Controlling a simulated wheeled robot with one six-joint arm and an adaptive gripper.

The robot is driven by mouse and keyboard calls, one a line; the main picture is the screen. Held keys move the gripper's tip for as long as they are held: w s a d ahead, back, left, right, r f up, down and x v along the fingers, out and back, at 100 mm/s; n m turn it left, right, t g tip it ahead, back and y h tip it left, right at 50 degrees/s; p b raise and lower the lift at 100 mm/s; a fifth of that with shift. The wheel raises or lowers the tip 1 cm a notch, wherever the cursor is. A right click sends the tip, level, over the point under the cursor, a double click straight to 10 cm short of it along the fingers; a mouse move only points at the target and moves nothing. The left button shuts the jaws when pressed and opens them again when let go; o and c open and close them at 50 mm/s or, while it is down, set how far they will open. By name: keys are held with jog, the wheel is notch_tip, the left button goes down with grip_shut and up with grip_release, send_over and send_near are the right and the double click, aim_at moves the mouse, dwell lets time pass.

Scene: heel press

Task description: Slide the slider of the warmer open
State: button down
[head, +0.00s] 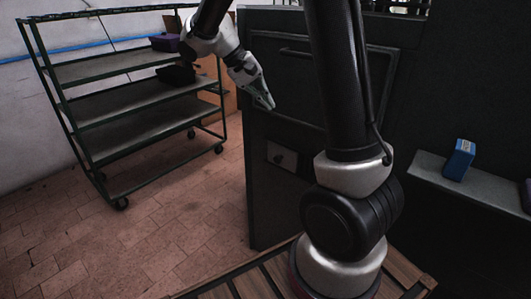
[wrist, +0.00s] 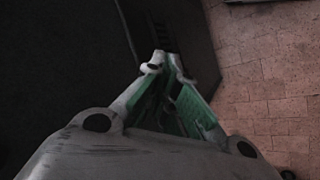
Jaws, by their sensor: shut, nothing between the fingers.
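The warmer appears to be the large dark cabinet (head: 262,200) in the middle of the head view. Its upper front has a framed panel (head: 290,75) with a horizontal handle bar (head: 296,53). Below sits a small lighter plate with a knob (head: 281,158). I cannot tell for sure which part is the slider; my arm hides the panel's right part. My gripper (head: 267,104) is shut and empty, pointing down and right in front of the panel's lower left. The wrist view shows its fingertips (wrist: 165,63) together, with the dark cabinet surface (wrist: 75,60) on the left.
A green-framed wheeled rack (head: 130,112) stands at the left, with a purple bin (head: 165,42) and a black item on its shelves. A ledge (head: 428,170) at the right holds a blue box (head: 459,160). The brick floor (head: 150,225) between rack and cabinet is clear.

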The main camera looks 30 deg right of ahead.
jog(key=w+a+f+m+h, duration=0.1)
jog(key=w+a+f+h, duration=0.2)
jog(key=w+f, duration=0.4)
jog(key=w+a+f+h, duration=0.2)
jog(key=w+f+h, duration=0.3)
jog(key=f, duration=0.8)
jog(key=w, duration=0.2)
jog(key=shift+w+a+f+m, duration=0.3)
jog(key=shift+a+m, duration=0.1)
send_near(277, 153)
jog(key=w+d, duration=0.2)
jog(key=s+d, duration=0.1)
jog(key=s+d+f, duration=0.1)
jog(key=shift+s+d+f, duration=0.15)
jog(key=shift+d, duration=0.15)
jog(key=shift+s+d+f, duration=0.1)
jog(key=shift+s, duration=0.1)
